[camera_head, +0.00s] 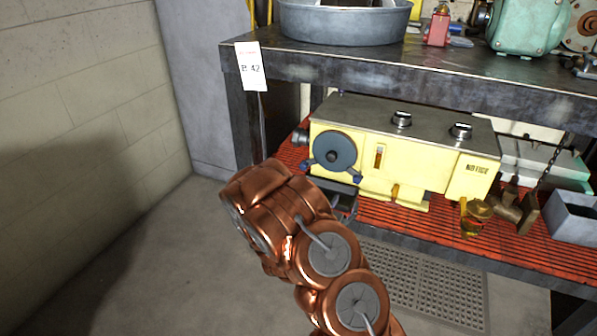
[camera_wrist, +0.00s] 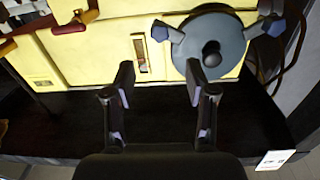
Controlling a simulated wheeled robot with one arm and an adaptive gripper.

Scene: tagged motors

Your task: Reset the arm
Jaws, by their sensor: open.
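My copper-coloured arm (camera_head: 325,250) rises from the bottom of the head view and bends toward the workbench. In the head view my gripper (camera_head: 342,198) is mostly hidden behind my arm, in front of the lower shelf. In the wrist view my gripper (camera_wrist: 160,88) is open, its two dark fingers apart with nothing between them. The fingertips point toward a yellow machine (camera_wrist: 90,50) with a round grey handwheel (camera_wrist: 218,58). The right fingertip overlaps the handwheel's lower edge in that view; I cannot tell if they touch.
The yellow machine (camera_head: 400,170) sits on a red slatted shelf (camera_head: 470,235) under a metal bench top (camera_head: 400,65). A paper tag (camera_head: 251,67) hangs at the bench's left corner. A round metal tub (camera_head: 345,25) stands on top. Open floor (camera_head: 170,260) lies left of my arm.

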